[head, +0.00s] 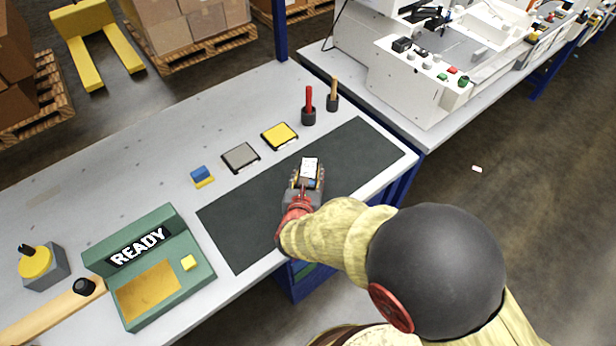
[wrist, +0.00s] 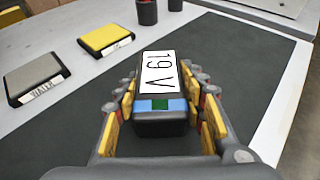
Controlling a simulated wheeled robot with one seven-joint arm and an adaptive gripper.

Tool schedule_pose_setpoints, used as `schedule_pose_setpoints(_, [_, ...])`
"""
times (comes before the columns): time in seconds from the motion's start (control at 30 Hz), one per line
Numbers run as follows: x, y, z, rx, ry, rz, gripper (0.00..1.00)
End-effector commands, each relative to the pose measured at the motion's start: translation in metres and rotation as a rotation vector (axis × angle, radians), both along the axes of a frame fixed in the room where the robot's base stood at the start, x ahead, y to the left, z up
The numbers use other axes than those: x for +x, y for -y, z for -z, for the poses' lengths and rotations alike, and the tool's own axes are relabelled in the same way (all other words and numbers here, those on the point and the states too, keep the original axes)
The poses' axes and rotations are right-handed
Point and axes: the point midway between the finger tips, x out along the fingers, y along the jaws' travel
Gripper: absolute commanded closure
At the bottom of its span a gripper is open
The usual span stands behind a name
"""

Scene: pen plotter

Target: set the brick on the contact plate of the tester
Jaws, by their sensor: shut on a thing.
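The brick (head: 309,167) is a dark block with a white label on top, held in my gripper (head: 304,184) over the dark mat. In the wrist view the brick (wrist: 160,122) shows its label reading "19 V" and a blue end band with a green square. My gripper (wrist: 160,108) is shut on it, with yellow-padded fingers at both sides. The tester (head: 196,262) is a green box at the lower left with a screen reading "READY".
A grey pad (head: 240,157) and a yellow pad (head: 279,136) lie behind the dark mat (head: 240,225). A blue-and-yellow block (head: 202,177) lies left of them. Two handled tools stand in cups (head: 308,117) at the back.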

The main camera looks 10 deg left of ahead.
Motion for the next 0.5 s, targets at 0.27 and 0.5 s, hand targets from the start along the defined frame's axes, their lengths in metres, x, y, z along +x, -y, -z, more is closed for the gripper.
schedule_pose_setpoints(0.27, [0.0006, -0.0007, -0.0010, 0.002, 0.003, 0.000, 0.96])
schedule_pose_setpoints(0.5, [0.0001, -0.0003, 0.0007, 0.001, 0.001, 0.000, 0.50])
